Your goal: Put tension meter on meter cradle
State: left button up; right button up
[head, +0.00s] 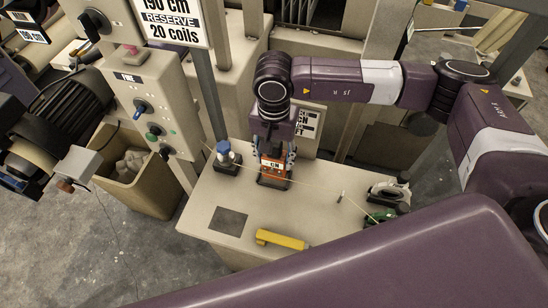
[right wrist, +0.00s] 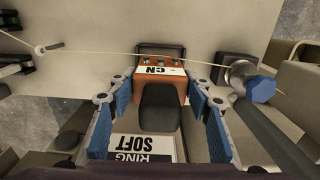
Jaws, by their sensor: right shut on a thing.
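The tension meter (head: 273,165) is a small orange box with a white "cN" label; in the right wrist view the meter (right wrist: 150,71) also shows a black rounded part. My right gripper (head: 274,146) comes down on it from above. In the right wrist view the blue-padded fingers of the gripper (right wrist: 160,88) are closed on its two sides. A black base (head: 273,183), seemingly the meter cradle, shows right under the meter near the table's back edge. I cannot tell whether the meter rests on it or hangs just above. My left gripper is not in view.
A blue-topped post (head: 223,152) stands close left of the meter. A thin yarn runs across the beige table (head: 215,190) past the meter.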

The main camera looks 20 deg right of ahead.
notch_tip(320, 180, down, 2)
jog(key=shift+f, duration=0.2)
jog(key=o, duration=1.4)
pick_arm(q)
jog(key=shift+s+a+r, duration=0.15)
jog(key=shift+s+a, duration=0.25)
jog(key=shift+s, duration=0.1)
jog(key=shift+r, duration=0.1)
pick_arm(e)
jog(key=shift+r, duration=0.15)
jog(key=shift+r, duration=0.15)
notch_tip(320, 180, up, 10)
jog(key=b, duration=0.4)
jog(key=shift+r, duration=0.25)
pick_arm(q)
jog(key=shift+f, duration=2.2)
pick_arm(e)
jog(key=shift+r, duration=0.65)
